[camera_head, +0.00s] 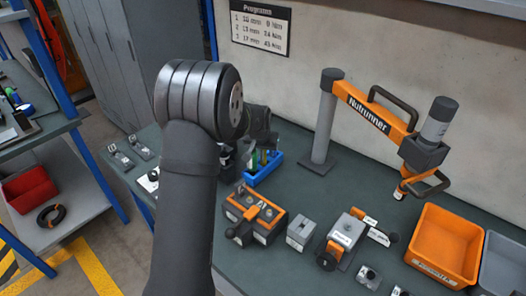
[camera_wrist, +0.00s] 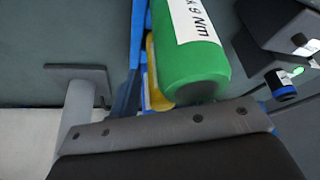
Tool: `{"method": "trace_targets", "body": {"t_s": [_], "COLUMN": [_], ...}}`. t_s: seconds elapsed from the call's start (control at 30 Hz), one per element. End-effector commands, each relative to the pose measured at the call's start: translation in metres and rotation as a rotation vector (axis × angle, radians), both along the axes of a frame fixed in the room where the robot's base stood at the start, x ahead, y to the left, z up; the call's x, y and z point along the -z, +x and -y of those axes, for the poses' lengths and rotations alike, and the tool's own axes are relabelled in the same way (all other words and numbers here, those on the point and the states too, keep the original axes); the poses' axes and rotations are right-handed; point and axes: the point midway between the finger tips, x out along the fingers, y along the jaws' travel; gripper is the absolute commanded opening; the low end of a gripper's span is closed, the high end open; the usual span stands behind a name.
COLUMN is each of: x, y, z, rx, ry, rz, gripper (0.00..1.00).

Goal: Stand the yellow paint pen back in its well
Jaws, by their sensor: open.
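In the wrist view a yellow piece (camera_wrist: 154,85), perhaps the yellow paint pen, shows as a narrow strip. A large green cylinder with a white label (camera_wrist: 195,65) hides most of it. A blue wall (camera_wrist: 134,60) runs along its left. In the head view the blue holder (camera_head: 263,175) stands on the bench with green and yellow upright things in it. My gripper (camera_wrist: 170,130) shows as a grey bolted part across the lower wrist view. It is open, and nothing is seen held. I cannot make out the pen's well or the pen's full pose.
An orange Nutrunner arm (camera_head: 370,108) on a grey post (camera_head: 323,125) stands right of the holder. Orange fixtures (camera_head: 255,213) and grey blocks sit in front. An orange bin (camera_head: 445,245) is at right. My arm covers part of the bench.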

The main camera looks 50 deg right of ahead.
Motion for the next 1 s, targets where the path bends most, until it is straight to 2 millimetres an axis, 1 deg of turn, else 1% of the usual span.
{"method": "trace_targets", "body": {"t_s": [0.17,0.4,0.6,0.7,0.8,1.0], "x": [-0.022,-0.067,-0.097,-0.105,-0.109,-0.110], "y": [-0.004,-0.012,-0.018,-0.020,-0.021,-0.021], "z": [-0.007,-0.024,-0.035,-0.039,-0.040,-0.041], "rx": [0.000,0.000,0.000,0.000,0.000,0.000], "ry": [-0.003,-0.004,-0.002,-0.001,-0.001,0.000], "rz": [0.001,0.002,0.001,0.000,0.000,0.000], "gripper": [0.44,0.44,0.44,0.44,0.44,0.44]}}
